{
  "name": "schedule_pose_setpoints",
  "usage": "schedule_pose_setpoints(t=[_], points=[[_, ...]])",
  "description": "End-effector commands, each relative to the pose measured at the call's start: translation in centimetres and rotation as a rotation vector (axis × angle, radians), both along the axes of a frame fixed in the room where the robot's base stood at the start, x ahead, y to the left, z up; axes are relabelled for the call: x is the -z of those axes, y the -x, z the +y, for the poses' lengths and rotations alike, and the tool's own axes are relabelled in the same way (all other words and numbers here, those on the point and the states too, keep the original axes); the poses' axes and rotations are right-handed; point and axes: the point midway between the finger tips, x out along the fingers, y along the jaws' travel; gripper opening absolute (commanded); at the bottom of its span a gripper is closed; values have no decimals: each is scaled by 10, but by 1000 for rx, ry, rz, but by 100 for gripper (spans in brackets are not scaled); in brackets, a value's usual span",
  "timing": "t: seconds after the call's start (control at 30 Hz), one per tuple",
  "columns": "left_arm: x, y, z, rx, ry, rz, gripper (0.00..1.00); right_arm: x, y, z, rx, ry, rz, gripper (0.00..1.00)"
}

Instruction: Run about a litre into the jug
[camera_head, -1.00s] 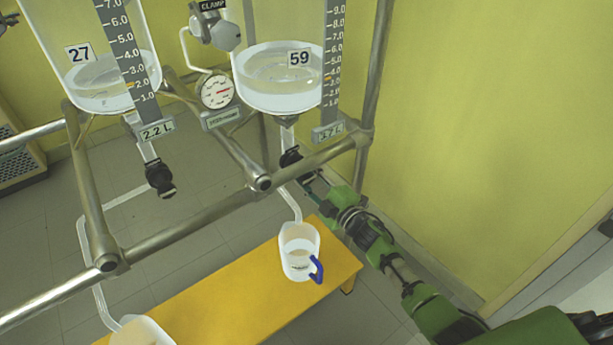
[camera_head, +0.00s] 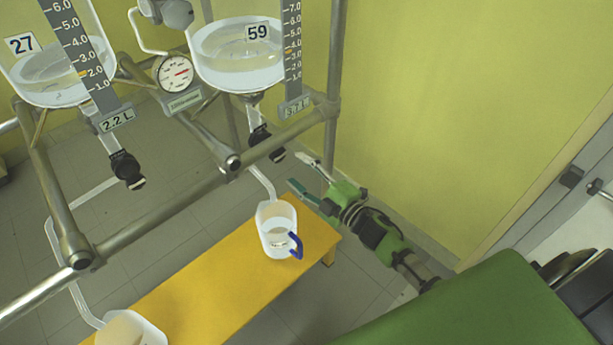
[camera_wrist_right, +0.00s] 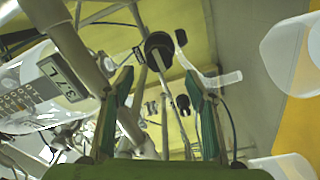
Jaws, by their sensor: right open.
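Vessel 59 (camera_head: 240,72) holds clear liquid; its scale plate (camera_head: 296,108) reads 3.7 L. Its drain valve with a black handle (camera_head: 261,139) hangs beneath. A bent outlet tube (camera_head: 262,182) leads down to the clear jug (camera_head: 277,236) with a blue handle. The jug has liquid in its lower part; its exact level is not readable. My right gripper (camera_head: 305,174) is open and empty, just right of the valve and apart from it. In the right wrist view, a black valve knob (camera_wrist_right: 158,46) shows beyond the spread fingers (camera_wrist_right: 155,90). My left gripper is not in view.
Vessel 27 (camera_head: 55,75) has its own valve (camera_head: 126,168), a 2.2 L plate and a second jug (camera_head: 128,330). Both jugs stand on a yellow bench (camera_head: 205,285). Metal frame rails (camera_head: 160,205) run between vessels and bench. A pressure gauge (camera_head: 175,73) hangs between the vessels.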

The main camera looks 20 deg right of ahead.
Motion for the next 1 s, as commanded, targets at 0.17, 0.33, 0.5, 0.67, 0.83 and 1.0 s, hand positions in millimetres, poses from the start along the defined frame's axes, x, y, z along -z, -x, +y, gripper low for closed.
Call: schedule_pose_setpoints(t=[0.17,0.33,0.5,0.67,0.83,1.0], points=[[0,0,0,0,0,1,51,0,20,-7,0,0,0,51],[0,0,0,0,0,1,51,0,24,-9,0,1,0,51],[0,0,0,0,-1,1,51,0,24,-9,0,1,-1,51],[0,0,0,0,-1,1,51,0,24,-9,0,1,-1,51],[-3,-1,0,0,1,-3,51,0,24,-10,15,-9,9,51],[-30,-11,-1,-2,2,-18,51,4,30,-18,150,-102,113,51]])
